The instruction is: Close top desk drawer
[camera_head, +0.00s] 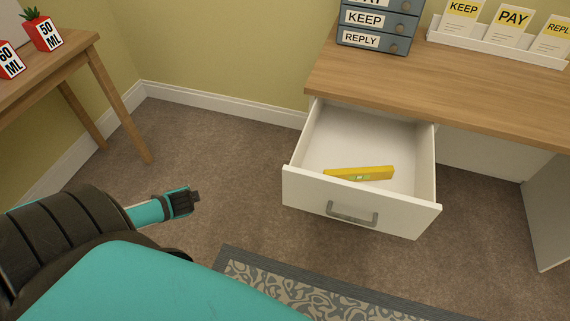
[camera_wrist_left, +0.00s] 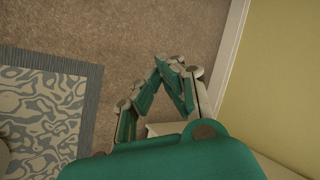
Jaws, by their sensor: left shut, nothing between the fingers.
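The white top desk drawer (camera_head: 310,190) is pulled well out from under the wooden desk top (camera_head: 440,85). Its front carries a grey bar handle (camera_head: 352,214). A yellow box (camera_head: 360,174) lies inside it, near the front. My left gripper (camera_head: 196,198) is left of the drawer front, apart from it, above the carpet. In the left wrist view my left gripper's fingers (camera_wrist_left: 168,64) come together at the tips with nothing between them. A pale surface shows partly behind the gripper there; I cannot tell what it is. My right gripper is in neither view.
Grey labelled drawer boxes (camera_head: 375,25) and a white card rack (camera_head: 490,42) stand on the desk. A wooden side table (camera_head: 85,48) with red-and-white pots is at the left. A patterned rug (camera_head: 290,290) lies in front. Carpet (camera_head: 220,150) is clear between side table and drawer.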

